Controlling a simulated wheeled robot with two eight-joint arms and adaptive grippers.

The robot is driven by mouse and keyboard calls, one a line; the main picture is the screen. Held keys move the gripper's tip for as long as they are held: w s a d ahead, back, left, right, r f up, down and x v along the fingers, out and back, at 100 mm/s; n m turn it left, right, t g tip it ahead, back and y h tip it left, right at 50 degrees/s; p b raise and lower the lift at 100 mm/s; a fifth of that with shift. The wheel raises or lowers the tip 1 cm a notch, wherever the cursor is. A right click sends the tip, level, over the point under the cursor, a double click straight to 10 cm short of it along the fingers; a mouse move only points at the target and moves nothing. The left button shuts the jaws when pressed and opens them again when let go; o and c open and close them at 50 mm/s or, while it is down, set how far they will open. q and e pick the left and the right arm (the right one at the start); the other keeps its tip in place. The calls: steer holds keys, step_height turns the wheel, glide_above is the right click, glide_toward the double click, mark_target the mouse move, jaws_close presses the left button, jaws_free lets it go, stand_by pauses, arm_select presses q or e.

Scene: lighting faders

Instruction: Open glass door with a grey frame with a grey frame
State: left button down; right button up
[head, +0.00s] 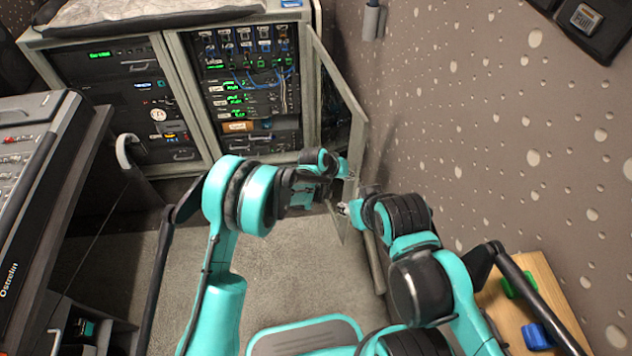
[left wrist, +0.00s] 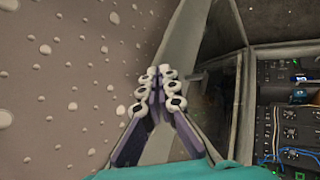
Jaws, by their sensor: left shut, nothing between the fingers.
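The glass door with a grey frame (head: 357,108) stands swung out from the right-hand bay of the equipment rack. It is ajar, with its frame near the right wall. My left gripper (head: 343,168) is at the lower part of the door. In the left wrist view my left gripper (left wrist: 163,82) is shut and empty, with its fingertips in front of the grey door frame (left wrist: 183,42); I cannot tell if they touch it. My right gripper (head: 344,208) is just below the left one in the head view, near the door's lower end; its jaws are too small to read.
The rack (head: 188,95) holds lit equipment and blue cables. The perforated wall (head: 470,110) is close on the right. A mixing desk (head: 25,170) stands at left, and a wooden surface (head: 545,285) with green and blue blocks at lower right.

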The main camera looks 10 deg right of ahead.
arm_select(q)
steer(key=d, duration=0.8)
steer(key=shift+w, duration=0.25)
arm_select(e)
steer(key=shift+f, duration=0.15)
arm_select(q)
steer(key=shift+a, duration=0.15)
